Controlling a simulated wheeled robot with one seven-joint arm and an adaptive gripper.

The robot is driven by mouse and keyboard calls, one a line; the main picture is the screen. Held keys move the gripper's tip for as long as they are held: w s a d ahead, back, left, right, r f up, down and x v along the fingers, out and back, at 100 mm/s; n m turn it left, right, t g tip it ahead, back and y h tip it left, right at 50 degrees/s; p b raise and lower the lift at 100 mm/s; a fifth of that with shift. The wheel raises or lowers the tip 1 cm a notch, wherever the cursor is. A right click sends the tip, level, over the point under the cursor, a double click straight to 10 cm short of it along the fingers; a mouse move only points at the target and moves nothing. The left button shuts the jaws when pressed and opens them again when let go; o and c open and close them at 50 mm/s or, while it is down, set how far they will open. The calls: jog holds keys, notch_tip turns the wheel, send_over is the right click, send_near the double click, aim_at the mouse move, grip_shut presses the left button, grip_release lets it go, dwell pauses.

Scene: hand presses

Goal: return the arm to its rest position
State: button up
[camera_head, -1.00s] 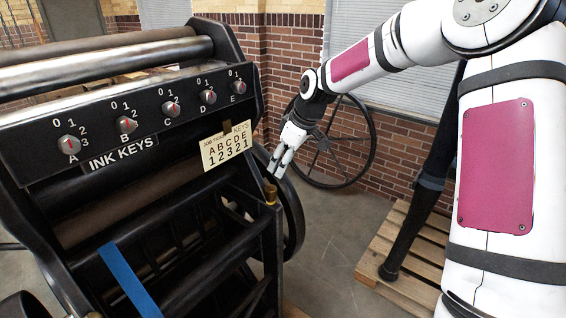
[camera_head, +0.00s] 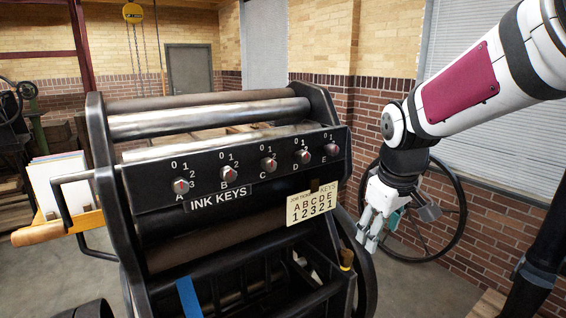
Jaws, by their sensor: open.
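My gripper (camera_head: 371,238) hangs at the right of the hand press (camera_head: 330,100), fingers pointing down, apart from the press and holding nothing that I can see. My white arm (camera_head: 455,95) comes in from the upper right and bends down at the wrist. The press carries a black panel marked INK KEYS (camera_head: 217,200) with knobs A (camera_head: 181,186), B (camera_head: 228,174), C (camera_head: 268,165), D (camera_head: 303,157) and E (camera_head: 331,150). A cream job ticket (camera_head: 313,205) on its right side reads A B C D E over 1 2 3 2 1.
A spoked black wheel (camera_head: 462,215) stands by the brick wall behind my gripper. A wooden pallet (camera_head: 487,306) and a dark post (camera_head: 540,265) are at the lower right. Grey floor shows between press and wall.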

jog(key=s+r+m+t, duration=0.1)
jog(key=s+r+m, duration=0.1)
jog(key=s, duration=0.9)
jog(key=s+r+m+t, duration=0.1)
jog(key=s+r+m, duration=0.2)
jog(key=s, duration=0.8)
jog(key=shift+s+a+m+y, duration=0.25)
jog(key=shift+m+y, duration=0.05)
jog(key=shift+m, duration=0.2)
